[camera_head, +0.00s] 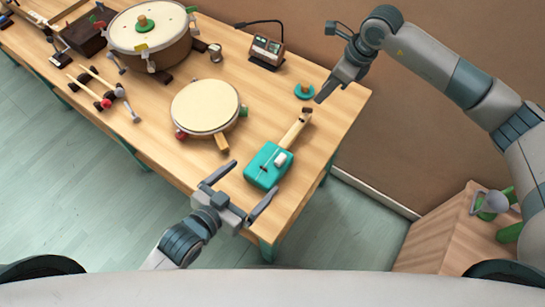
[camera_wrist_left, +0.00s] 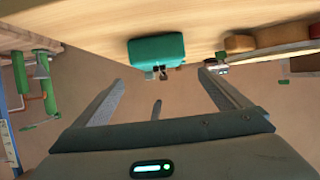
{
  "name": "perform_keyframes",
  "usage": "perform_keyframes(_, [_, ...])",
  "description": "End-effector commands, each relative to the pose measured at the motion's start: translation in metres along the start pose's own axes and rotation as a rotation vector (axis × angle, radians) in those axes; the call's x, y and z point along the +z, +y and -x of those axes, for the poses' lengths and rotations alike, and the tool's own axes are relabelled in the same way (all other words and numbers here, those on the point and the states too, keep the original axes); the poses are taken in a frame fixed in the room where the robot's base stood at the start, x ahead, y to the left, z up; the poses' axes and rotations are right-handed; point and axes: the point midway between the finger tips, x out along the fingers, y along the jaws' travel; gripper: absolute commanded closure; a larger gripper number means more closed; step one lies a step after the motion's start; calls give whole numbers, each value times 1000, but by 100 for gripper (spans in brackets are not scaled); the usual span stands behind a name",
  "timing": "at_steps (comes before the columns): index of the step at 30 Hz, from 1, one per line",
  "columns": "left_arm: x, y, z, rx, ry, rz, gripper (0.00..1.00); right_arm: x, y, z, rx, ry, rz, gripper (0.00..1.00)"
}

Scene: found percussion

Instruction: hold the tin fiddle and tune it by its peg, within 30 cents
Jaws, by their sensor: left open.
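The tin fiddle lies on the wooden table near its right front edge, with a teal box body (camera_head: 267,166) and a light wooden neck (camera_head: 297,128) pointing away to the back right. A dark piece, perhaps the peg (camera_head: 307,112), sits at the neck's far end. My left gripper (camera_head: 256,176) is open and empty at the front table edge, by the near end of the body. In the left wrist view the teal body (camera_wrist_left: 157,50) shows beyond the spread, empty fingers (camera_wrist_left: 162,92). My right gripper (camera_head: 322,95) hangs near the neck's far end, apart from it; its finger gap is unclear.
A small teal disc (camera_head: 304,91) lies behind the peg end. A round drum (camera_head: 205,106) stands left of the fiddle. A small device with a display (camera_head: 266,51) stands at the back edge. A larger drum (camera_head: 150,40) and mallets (camera_head: 95,92) are further left.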

Motion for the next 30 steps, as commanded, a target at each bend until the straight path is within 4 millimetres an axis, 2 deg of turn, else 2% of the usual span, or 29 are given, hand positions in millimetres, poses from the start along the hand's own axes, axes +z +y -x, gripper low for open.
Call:
perform_keyframes(3, [0, 0, -21, 0, 1, 1, 4, 0, 0, 0, 0, 0, 0, 69])
perform_keyframes(18, [-1, 1, -101, 1, 0, 1, 4, 0, 0, 0, 0, 0, 0, 69])
perform_keyframes(24, [0, 0, -120, 0, 0, 1, 4, 0, 0, 0, 0, 0, 0, 69])
perform_keyframes(30, [0, 1, -126, 1, -1, 1, 4, 0, 0, 0, 0, 0, 0, 69])
